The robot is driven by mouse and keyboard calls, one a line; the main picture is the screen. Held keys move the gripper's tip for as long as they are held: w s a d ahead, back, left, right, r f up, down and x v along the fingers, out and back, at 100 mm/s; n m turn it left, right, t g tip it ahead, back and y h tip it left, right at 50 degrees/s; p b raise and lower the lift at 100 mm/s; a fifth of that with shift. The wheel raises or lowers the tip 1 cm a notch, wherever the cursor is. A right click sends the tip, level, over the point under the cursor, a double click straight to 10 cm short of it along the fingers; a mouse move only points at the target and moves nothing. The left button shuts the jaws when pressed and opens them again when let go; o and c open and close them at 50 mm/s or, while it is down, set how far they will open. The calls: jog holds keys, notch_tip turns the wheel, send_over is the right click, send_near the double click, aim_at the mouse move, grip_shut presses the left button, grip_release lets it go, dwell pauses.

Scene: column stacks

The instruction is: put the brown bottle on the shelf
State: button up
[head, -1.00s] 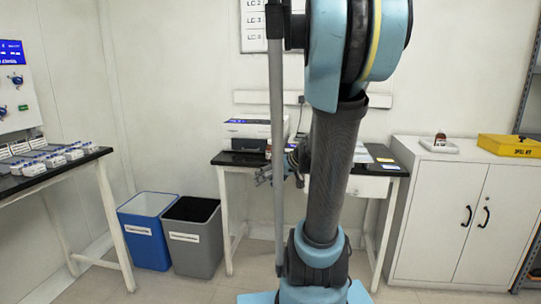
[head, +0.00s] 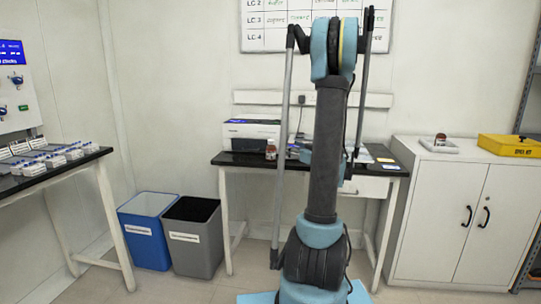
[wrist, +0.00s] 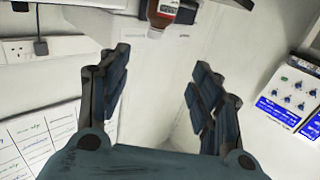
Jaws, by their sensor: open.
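A brown bottle (head: 271,149) with a pale label stands on the black-topped bench (head: 240,160), just right of the printer. In the wrist view a brown bottle (wrist: 172,14) shows upside down at the top edge, partly cut off. My gripper (wrist: 165,75) is open and empty, its fingers wide apart and clear of that bottle. In the head view my gripper is hidden behind my arm. A second small brownish item (head: 440,137) sits on a white device on the cabinet. A grey metal shelf (head: 530,85) shows only partly at the right edge.
The printer (head: 252,132) stands left of the bottle. Blue (head: 147,230) and grey (head: 193,240) bins stand left of the bench. A white cabinet (head: 455,215) with a yellow case (head: 508,146) stands right. A side bench (head: 60,175) holds several vials.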

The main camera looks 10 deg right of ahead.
aim_at(273, 142)
jog(key=x, duration=1.2)
jog(key=shift+w, duration=0.15)
jog(key=shift+d+f+x, duration=0.15)
jog(key=shift+x, duration=1.15)
jog(key=shift+d+f+x, duration=0.15)
jog(key=shift+x, duration=1.15)
grip_shut()
